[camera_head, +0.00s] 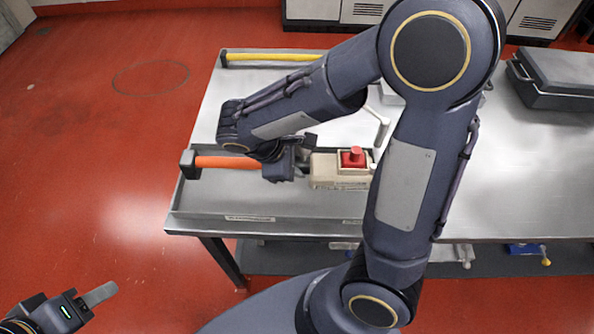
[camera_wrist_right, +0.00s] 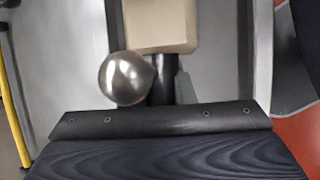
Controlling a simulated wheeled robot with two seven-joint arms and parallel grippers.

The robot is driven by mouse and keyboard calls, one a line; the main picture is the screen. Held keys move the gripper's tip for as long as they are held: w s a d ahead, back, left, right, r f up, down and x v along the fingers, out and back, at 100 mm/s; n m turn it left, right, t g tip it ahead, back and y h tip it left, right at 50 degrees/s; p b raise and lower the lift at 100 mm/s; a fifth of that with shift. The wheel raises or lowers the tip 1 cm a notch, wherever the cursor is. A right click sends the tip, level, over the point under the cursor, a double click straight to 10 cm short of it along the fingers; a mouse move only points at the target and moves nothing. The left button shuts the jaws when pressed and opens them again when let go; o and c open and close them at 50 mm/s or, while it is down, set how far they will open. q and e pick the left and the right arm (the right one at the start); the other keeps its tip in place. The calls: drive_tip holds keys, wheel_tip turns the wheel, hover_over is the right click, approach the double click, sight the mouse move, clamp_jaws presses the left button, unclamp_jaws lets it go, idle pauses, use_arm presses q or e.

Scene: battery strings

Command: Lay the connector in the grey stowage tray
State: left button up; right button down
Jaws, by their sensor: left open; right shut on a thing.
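The connector, taken to be the beige block with a red top (camera_head: 342,168), is over or in the grey stowage tray (camera_head: 235,206) on the table. My right gripper (camera_head: 290,165) is shut at the block's left end. In the right wrist view the block (camera_wrist_right: 160,27) lies just ahead of my gripper, with a black cylindrical part (camera_wrist_right: 165,80) between them. The fingertips are hidden there. I cannot tell whether the block touches the tray floor. My left gripper (camera_head: 92,297) is open and empty at lower left, away from the table.
An orange bar with a black end (camera_head: 225,162) lies left of my right gripper. A yellow bar (camera_head: 265,57) lies along the table's back. A shiny metal ball (camera_wrist_right: 126,78) sits beside the black part. A dark case (camera_head: 560,80) stands at the right. My right arm hides the middle.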

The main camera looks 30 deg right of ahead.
drive_tip(key=shift+f, duration=1.55)
drive_tip(key=c, duration=1.2)
unclamp_jaws()
drive_tip(key=shift+f, duration=0.1)
drive_tip(key=shift+a+r, duration=0.1)
drive_tip(key=shift+r, duration=0.15)
drive_tip(key=v, duration=1.1)
drive_tip(key=s+d+r+m+t+y, duration=0.1)
drive_tip(key=s+d+m+t+y, duration=0.1)
drive_tip(key=s+m+y, duration=0.3)
drive_tip(key=s+d+r+m+t+y, duration=0.1)
drive_tip(key=s+d+m+t+y, duration=0.2)
drive_tip(key=s+m+y, duration=0.2)
drive_tip(key=s+m+p, duration=0.1)
drive_tip(key=m, duration=0.1)
drive_tip(key=shift+s+m+t, duration=0.35)
drive_tip(key=shift+m+t, duration=0.05)
